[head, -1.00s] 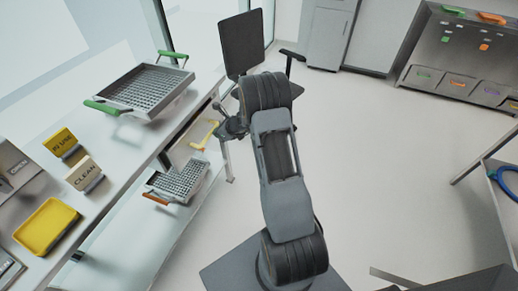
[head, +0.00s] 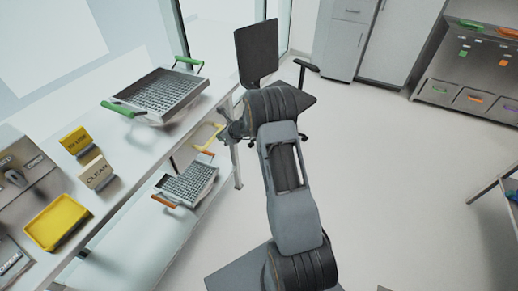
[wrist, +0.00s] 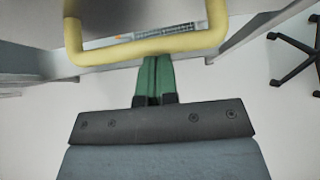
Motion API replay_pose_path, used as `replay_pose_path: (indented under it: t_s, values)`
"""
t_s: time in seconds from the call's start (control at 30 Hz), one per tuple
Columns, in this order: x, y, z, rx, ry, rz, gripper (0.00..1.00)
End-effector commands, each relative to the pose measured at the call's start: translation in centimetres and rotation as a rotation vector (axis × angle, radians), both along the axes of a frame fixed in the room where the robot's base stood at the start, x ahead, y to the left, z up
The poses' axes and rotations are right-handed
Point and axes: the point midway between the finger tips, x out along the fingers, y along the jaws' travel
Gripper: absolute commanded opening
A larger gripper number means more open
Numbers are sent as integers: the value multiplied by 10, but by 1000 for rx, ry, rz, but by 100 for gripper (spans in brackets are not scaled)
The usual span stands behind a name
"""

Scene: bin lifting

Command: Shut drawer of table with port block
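The table (head: 130,150) runs along the left of the head view. A drawer's yellow handle (head: 213,137) stands out past its edge, near the far end. The same yellow handle (wrist: 150,46) crosses the top of the wrist view, with a grey drawer face (wrist: 140,12) behind it. My gripper (wrist: 155,62) has its green fingers together, with nothing seen between them. The tips reach up to the handle's bar and are partly hidden by it; I cannot tell if they touch. A grey block (head: 20,175) at the table's left may be the port block. How far the drawer is out is unclear.
A mesh basket with green handles (head: 160,92) stands on the tabletop, near a yellow tray (head: 58,222) and two signs. A smaller basket (head: 188,184) sits on the lower shelf. A chair (head: 257,52) stands beyond my arm.

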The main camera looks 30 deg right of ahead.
Motion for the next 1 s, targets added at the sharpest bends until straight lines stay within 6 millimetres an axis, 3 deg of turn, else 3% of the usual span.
replay_pose_path:
  t_s: [0.23,0.6,1.0]
  values:
    - [-23,-24,-9,2,-2,-8,0]
    - [-69,-49,39,0,0,4,0]
    - [-88,-63,56,-3,-1,6,0]
